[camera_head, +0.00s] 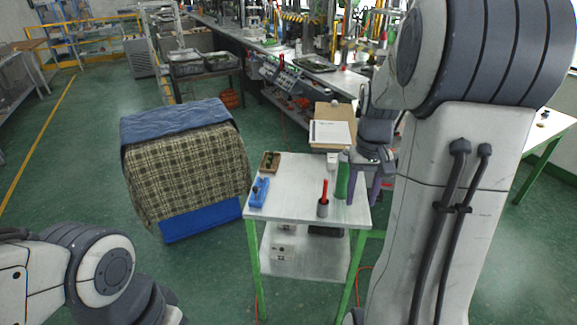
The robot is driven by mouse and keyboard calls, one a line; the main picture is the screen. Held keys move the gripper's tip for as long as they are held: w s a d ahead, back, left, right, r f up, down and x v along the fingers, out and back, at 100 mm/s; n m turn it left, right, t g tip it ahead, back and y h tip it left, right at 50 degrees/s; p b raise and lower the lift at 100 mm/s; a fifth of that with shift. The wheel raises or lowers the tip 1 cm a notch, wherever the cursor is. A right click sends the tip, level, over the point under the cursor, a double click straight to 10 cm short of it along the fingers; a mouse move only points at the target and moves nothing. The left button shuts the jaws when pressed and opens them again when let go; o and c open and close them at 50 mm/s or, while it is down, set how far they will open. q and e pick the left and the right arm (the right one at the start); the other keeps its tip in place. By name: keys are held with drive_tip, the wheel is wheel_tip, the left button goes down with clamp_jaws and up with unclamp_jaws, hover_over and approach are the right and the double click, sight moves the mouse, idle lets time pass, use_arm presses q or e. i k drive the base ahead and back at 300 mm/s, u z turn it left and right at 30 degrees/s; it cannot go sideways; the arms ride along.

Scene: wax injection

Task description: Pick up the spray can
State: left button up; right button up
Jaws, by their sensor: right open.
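A slim green can (342,178), which looks like the spray can, stands upright at the right side of the small white-topped table (285,180). My right gripper (364,190) points down just to the right of the can, its purple fingers apart. The near finger is close beside the can; I cannot tell whether they touch. Nothing shows between the fingers. My left arm shows at the lower left, but its gripper is out of view.
On the table are a grey cup with a red-handled item (323,200), a blue tool (259,191), a small brown tray (270,162) and a small white item (332,161). A cloth-covered box (190,175) stands left. A cardboard box (333,112) is behind.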

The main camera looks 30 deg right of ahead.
sight(340, 192)
drive_tip(key=i, duration=1.3)
drive_tip(key=z, duration=0.65)
